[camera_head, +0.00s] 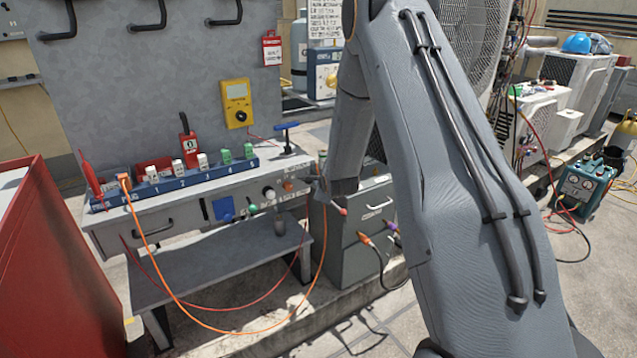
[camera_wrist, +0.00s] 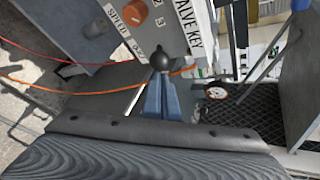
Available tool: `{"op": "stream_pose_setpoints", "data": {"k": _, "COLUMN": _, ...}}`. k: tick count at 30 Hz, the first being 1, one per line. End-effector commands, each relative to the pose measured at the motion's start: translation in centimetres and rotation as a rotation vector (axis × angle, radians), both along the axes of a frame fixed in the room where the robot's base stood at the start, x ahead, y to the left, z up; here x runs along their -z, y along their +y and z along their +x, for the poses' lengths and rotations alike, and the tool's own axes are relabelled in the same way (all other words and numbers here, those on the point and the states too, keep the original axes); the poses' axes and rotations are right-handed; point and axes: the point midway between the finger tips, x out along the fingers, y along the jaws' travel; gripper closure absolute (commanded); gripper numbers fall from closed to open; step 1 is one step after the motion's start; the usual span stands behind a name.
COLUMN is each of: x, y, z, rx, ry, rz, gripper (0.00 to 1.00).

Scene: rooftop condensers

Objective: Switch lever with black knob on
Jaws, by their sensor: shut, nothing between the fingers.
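The black knob (camera_wrist: 160,58) is a round dark ball in the wrist view, by the front edge of the bench panel. My gripper (camera_wrist: 161,88) is shut and empty. Its blue-grey fingertips lie together just below the knob in the picture; whether they touch it I cannot tell. The knob's lever arm is mostly hidden. In the head view my gripper (camera_head: 320,190) is at the right end of the bench front, and I cannot make out the black knob there.
An orange dial (camera_wrist: 135,13) and the label VALVE KEY (camera_wrist: 188,28) are close to the knob. Orange and red cables hang below the bench. A grey drawer cabinet (camera_head: 360,235) stands at the bench's right, and a red cabinet (camera_head: 55,275) at the left.

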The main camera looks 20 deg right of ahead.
Motion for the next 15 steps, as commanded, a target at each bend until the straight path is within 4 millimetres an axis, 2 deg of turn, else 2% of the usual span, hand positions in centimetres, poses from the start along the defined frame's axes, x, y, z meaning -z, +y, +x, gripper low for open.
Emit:
{"op": "stream_pose_setpoints", "data": {"k": 7, "x": 1.8, "y": -2.5, "z": -0.3, "rx": -0.006, "ry": 0.001, "rz": 0.000, "gripper": 1.00}}
{"op": "stream_pose_setpoints", "data": {"k": 15, "x": -2.0, "y": -1.7, "z": -4.0, "rx": -0.007, "ry": 0.000, "rz": 0.001, "gripper": 1.00}}
